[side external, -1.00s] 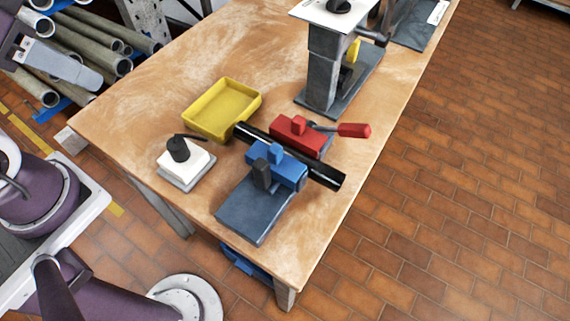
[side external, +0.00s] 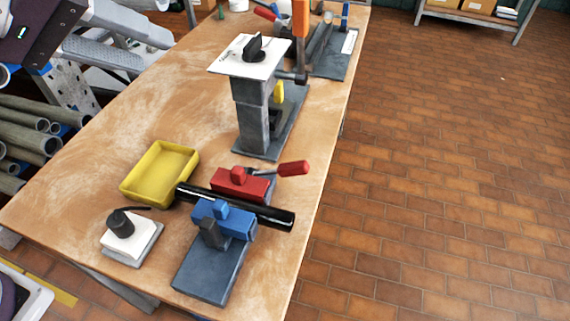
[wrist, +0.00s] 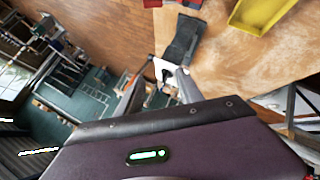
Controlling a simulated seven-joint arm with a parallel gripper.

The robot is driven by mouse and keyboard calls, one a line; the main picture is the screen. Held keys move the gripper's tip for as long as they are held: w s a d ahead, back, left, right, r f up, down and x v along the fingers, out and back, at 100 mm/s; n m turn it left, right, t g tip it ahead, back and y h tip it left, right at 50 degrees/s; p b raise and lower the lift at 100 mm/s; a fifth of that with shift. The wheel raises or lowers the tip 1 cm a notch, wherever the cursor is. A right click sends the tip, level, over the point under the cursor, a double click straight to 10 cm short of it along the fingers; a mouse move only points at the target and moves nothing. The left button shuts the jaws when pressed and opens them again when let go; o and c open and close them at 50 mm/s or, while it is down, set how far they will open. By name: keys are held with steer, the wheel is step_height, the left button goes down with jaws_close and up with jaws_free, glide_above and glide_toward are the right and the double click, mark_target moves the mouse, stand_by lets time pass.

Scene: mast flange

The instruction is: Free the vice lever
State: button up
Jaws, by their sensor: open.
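The vice has a red jaw block (side external: 238,184) and a blue jaw block (side external: 223,218) on a dark grey base (side external: 208,277). A black tube (side external: 265,213) runs across between the blocks. A lever with a red grip (side external: 292,168) points right from the red block, towards the table's right edge. My gripper (wrist: 157,90) shows in the wrist view, its two grey fingers apart with nothing seen held. A dark grey base and small white part lie beyond the fingertips. The gripper is not clearly seen in the side view, so its distance from the lever is unclear.
A yellow tray (side external: 160,172) and a white block with a black knob (side external: 130,238) stand left of the vice. A tall grey post with a white top plate (side external: 248,56) stands behind it. More tools are at the table's far end. Bare table lies left.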

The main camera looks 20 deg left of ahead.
steer(key=w+d+n+t+h, duration=0.1)
steer(key=w+d+n, duration=0.2)
steer(key=w+d, duration=0.45)
steer(key=n+t, duration=0.2)
steer(key=n, duration=0.6)
glide_above(296, 173)
steer(key=w+d, duration=0.2)
steer(key=w, duration=0.3)
step_height(296, 173, down, 6)
steer(key=f, duration=0.1)
steer(key=s+f+n+t+y, duration=0.1)
steer(key=s+f+n+y, duration=0.1)
steer(key=f, duration=0.4)
steer(key=s+f+n+t+y, duration=0.1)
steer(key=s+f+n+y, duration=0.2)
steer(key=f+n, duration=0.3)
steer(key=s+f+n+t+y, duration=0.1)
steer(key=s+f+n+y, duration=0.1)
steer(key=f+y, duration=0.3)
steer(key=shift+s+a+f+n, duration=0.1)
steer(key=shift+f+n, duration=0.35)
steer(key=shift+f, duration=0.35)
steer(key=shift+s+a+f+n, duration=0.1)
steer(key=shift+f+n, duration=0.35)
steer(key=shift+f, duration=0.3)
steer(key=shift+w+a+f+y, duration=0.1)
steer(key=shift+a+f+y, duration=0.05)
steer(key=shift+a+y, duration=0.2)
steer(key=x, duration=0.6)
steer(key=shift+w, duration=0.3)
